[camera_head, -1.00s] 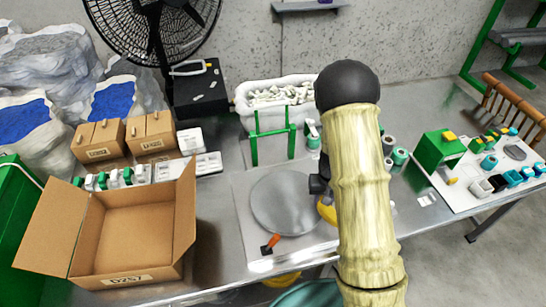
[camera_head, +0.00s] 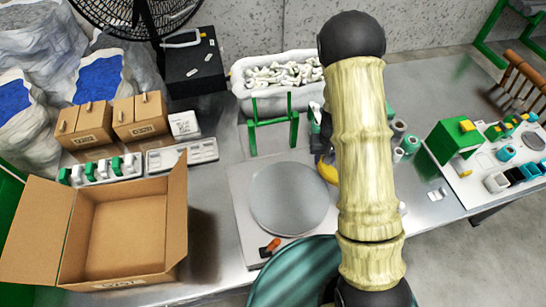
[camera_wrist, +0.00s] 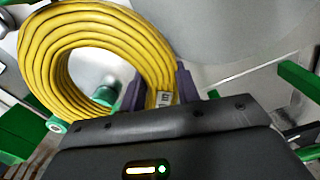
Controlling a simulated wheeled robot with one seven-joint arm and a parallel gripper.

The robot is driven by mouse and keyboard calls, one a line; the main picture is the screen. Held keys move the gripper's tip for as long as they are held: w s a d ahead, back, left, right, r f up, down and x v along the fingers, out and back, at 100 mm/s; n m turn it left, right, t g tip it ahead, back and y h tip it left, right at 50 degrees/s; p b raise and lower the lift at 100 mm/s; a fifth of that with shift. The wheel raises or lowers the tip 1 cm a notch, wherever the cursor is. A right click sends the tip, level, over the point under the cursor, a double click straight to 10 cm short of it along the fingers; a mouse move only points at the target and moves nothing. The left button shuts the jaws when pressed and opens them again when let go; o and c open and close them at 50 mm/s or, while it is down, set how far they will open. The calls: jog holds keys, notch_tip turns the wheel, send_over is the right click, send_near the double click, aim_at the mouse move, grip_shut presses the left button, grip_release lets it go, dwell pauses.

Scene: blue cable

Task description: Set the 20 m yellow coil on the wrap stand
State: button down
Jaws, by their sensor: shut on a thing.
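The yellow coil (camera_wrist: 95,45) hangs in my gripper (camera_wrist: 160,90), its ring opening facing the wrist camera. The two dark fingers are shut on its lower right edge, beside a small white tag (camera_wrist: 163,98) I cannot read. In the head view only a piece of the coil (camera_head: 328,170) shows left of my arm, which hides the rest. It is right of the round grey plate (camera_head: 290,197) and seems above the table. A green upright frame (camera_head: 272,122), perhaps the wrap stand, stands behind the plate. The coil is apart from the frame in the head view.
An open cardboard box (camera_head: 120,235) stands at the left front. A white bin (camera_head: 285,80) of pale pieces is behind the green frame. Green and grey spools (camera_head: 408,147) and a white board (camera_head: 500,165) are to the right.

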jog(key=shift+r, duration=0.1)
jog(key=a+m+p, duration=0.1)
jog(key=a, duration=0.1)
jog(key=s+a+r+m+p, duration=0.1)
jog(key=a+p, duration=0.1)
jog(key=a, duration=0.1)
jog(key=a+r+m+p, duration=0.1)
jog(key=a+p, duration=0.1)
jog(key=a, duration=0.1)
jog(key=shift+s, duration=0.15)
jog(key=s+a+r+m+p, duration=0.1)
jog(key=s+a+m+p, duration=0.2)
jog(key=a, duration=0.5)
jog(key=shift+s+a+m+p, duration=0.2)
jog(key=shift+a+m+p, duration=0.1)
jog(key=shift+m+p, duration=0.6)
jog(key=shift+f+b, duration=2.7)
jog(key=shift+f, duration=0.6)
